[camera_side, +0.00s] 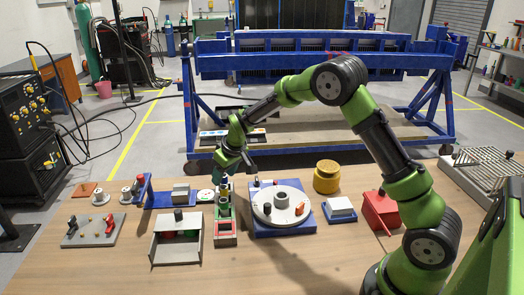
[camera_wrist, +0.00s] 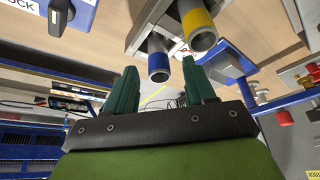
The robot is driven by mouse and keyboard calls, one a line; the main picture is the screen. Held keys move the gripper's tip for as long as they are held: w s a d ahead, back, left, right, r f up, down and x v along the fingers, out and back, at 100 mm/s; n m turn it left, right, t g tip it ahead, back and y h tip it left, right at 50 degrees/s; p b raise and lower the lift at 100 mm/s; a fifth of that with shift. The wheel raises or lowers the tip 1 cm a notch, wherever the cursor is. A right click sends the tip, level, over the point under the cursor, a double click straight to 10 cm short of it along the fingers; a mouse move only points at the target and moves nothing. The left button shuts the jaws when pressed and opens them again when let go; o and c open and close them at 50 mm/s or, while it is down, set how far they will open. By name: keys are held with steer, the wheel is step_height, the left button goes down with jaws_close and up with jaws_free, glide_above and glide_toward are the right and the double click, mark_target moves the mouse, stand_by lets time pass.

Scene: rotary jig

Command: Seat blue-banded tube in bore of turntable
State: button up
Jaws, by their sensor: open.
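The blue-banded tube (camera_wrist: 157,60) is a grey tube with a blue band at its open end. It stands next to a yellow-banded tube (camera_wrist: 197,28) in the wrist view. My gripper (camera_wrist: 161,78) is open, its two teal fingers pointing toward the blue-banded tube, which shows in the gap between them. I cannot tell whether they touch it. In the side view my gripper (camera_side: 223,180) is over the narrow tube rack (camera_side: 225,240), and the tubes there are mostly hidden.
An open-fronted grey box (camera_side: 177,250) stands left of the rack. A yellow cylinder (camera_side: 326,177), a blue-and-white block (camera_side: 339,210) and a red box (camera_side: 381,211) stand right of the turntable. The front middle of the wooden table is clear.

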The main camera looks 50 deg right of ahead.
steer(key=c, duration=1)
jaws_close()
steer(key=shift+r, duration=0.1)
